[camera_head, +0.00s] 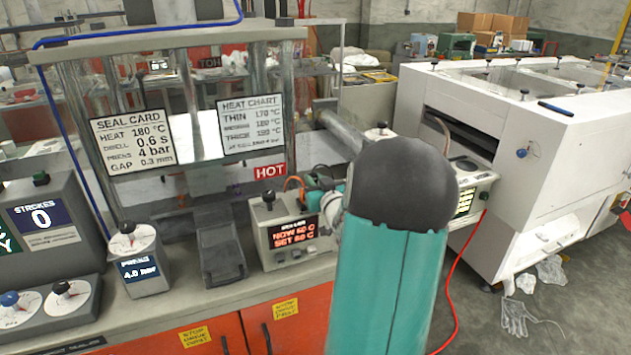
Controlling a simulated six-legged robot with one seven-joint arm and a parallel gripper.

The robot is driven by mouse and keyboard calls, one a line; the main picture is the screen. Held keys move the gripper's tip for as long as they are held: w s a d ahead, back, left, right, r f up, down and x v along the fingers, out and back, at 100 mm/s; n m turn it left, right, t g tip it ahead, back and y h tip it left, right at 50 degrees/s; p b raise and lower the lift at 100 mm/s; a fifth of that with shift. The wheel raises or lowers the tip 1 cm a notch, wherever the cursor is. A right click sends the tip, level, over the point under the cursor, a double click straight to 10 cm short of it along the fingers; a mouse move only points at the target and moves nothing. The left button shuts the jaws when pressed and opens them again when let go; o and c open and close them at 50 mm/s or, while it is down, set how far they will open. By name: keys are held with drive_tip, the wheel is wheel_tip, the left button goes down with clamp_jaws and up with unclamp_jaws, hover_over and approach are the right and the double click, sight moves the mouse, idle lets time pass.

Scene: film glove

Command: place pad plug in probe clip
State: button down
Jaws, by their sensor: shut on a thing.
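My teal arm with its dark rounded cap fills the front centre right and hides much of what lies behind it. My gripper (314,190) shows only in part, small and dark, just left of the arm and above the controller box. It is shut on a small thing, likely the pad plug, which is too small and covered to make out. An orange loop shows beside it at the left. I cannot make out the probe clip.
The controller box (284,240) reading "NOW 60 C, SET 60 C" stands on the bench. A sealing press (170,45) with two cards, a pressure dial box (134,262) and a strokes counter (45,225) stand left. A white machine (560,150) stands right; gloves (515,316) lie on the floor.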

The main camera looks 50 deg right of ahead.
drive_tip(key=shift+f, duration=0.1)
drive_tip(key=c, duration=1.6)
unclamp_jaws()
